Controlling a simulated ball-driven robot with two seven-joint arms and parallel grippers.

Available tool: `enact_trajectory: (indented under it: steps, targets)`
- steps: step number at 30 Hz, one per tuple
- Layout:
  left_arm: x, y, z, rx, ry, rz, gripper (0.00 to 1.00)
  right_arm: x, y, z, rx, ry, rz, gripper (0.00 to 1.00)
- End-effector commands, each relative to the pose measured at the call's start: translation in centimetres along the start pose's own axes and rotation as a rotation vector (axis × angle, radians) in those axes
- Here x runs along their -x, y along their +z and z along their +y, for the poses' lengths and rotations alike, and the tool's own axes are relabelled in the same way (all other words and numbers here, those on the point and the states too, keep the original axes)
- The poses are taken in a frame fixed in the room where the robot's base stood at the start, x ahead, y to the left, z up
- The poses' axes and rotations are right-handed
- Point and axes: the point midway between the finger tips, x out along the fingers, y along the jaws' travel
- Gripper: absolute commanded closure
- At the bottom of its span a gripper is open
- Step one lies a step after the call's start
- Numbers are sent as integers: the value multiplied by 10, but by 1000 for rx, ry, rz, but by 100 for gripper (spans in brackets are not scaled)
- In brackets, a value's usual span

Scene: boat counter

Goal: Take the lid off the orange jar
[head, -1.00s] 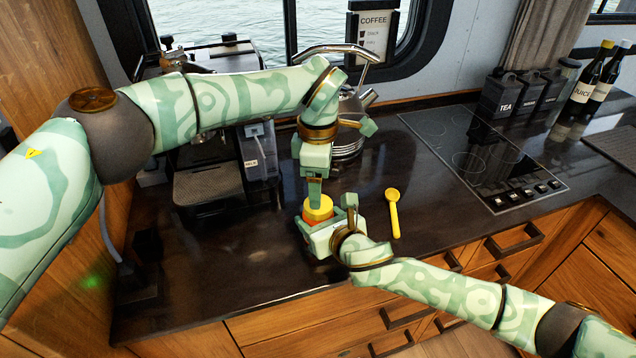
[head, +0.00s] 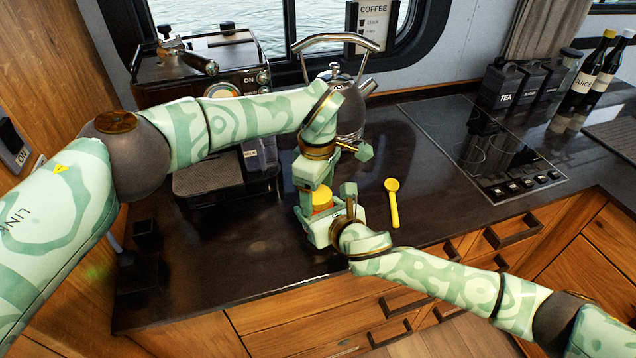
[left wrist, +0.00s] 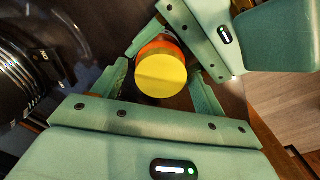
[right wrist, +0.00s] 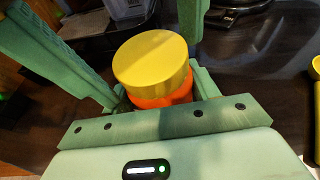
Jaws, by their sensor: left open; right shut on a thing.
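The orange jar (right wrist: 165,98) stands upright on the dark counter with its round yellow lid (right wrist: 152,60) on top. In the head view the lid (head: 322,196) is partly hidden by my left gripper. My right gripper (head: 322,222) is shut on the orange jar body, below the lid. My left gripper (head: 321,187) points down from above and is open, with its fingers on either side of the lid. In the left wrist view the yellow lid (left wrist: 161,76) lies between these fingers, with some orange body (left wrist: 160,42) showing behind it. I cannot tell whether they touch the lid.
A yellow spoon (head: 392,203) lies on the counter right of the jar. A coffee machine (head: 200,75) and a kettle (head: 350,105) stand behind. A cooktop (head: 480,150) is set in at the right.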

Motion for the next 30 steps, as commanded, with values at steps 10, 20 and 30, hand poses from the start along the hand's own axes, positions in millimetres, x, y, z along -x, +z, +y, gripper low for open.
enact_trajectory:
  steps: [10,20,30]
  targets:
    - [0,0,0,0,1,0,74,0,-1,2,-1,3,2,100]
    - [1,0,1,346,3,0,74,0,-1,2,-1,5,1,100]
    - [2,-1,1,1465,6,0,74,0,-1,3,-1,6,1,100]
